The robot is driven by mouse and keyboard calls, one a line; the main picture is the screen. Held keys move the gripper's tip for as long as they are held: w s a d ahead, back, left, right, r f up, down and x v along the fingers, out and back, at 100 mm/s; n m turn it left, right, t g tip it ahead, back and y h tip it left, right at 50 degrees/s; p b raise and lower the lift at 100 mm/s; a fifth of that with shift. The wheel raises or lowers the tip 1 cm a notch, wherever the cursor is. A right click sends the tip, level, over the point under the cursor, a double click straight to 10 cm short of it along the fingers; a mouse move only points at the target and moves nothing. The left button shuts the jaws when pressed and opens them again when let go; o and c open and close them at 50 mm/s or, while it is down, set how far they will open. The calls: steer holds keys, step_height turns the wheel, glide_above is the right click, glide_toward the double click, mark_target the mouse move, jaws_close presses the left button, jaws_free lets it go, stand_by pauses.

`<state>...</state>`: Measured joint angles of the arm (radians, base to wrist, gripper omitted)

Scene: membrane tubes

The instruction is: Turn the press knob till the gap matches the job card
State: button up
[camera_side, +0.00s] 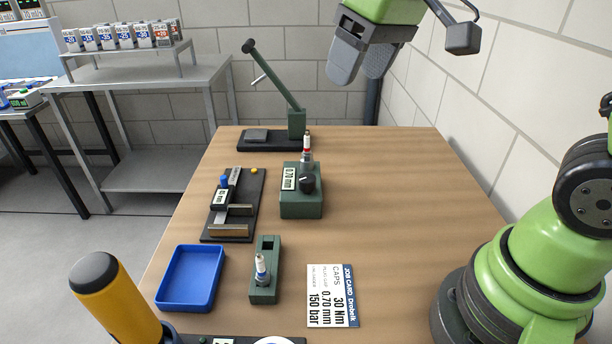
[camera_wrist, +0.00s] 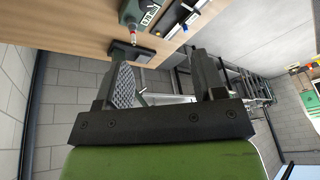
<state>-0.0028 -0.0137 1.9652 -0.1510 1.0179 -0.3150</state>
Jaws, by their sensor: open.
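A green press block (camera_side: 301,204) stands mid-table with a black knob (camera_side: 308,183) and a white display (camera_side: 289,178) reading 0.70 mm. A white tube with a red band (camera_side: 307,146) stands upright at its rear. The block (camera_wrist: 138,14) also shows at the top of the wrist view. The white and blue job card (camera_side: 332,296) lies flat at the front, reading 30 Nm, 0.70 mm and 150 bar. My gripper (camera_side: 362,62) is open and empty, high above the table's back, well above and apart from the knob. Both fingers (camera_wrist: 165,82) show in the wrist view.
A green lever press (camera_side: 297,122) stands at the back edge. A black gauge fixture (camera_side: 245,195), an empty blue tray (camera_side: 190,278) and a green holder (camera_side: 265,288) with a white tube are on the left. A yellow handle (camera_side: 115,300) rises front left.

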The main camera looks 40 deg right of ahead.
steer(key=w+f+n+g, duration=0.2)
steer(key=w+f, duration=0.5)
steer(key=w, duration=0.1)
steer(key=n+g+h, duration=0.1)
steer(key=n+g, duration=0.1)
glide_above(307, 177)
step_height(307, 177, down, 7)
step_height(307, 177, down, 10)
steer(key=c, duration=0.9)
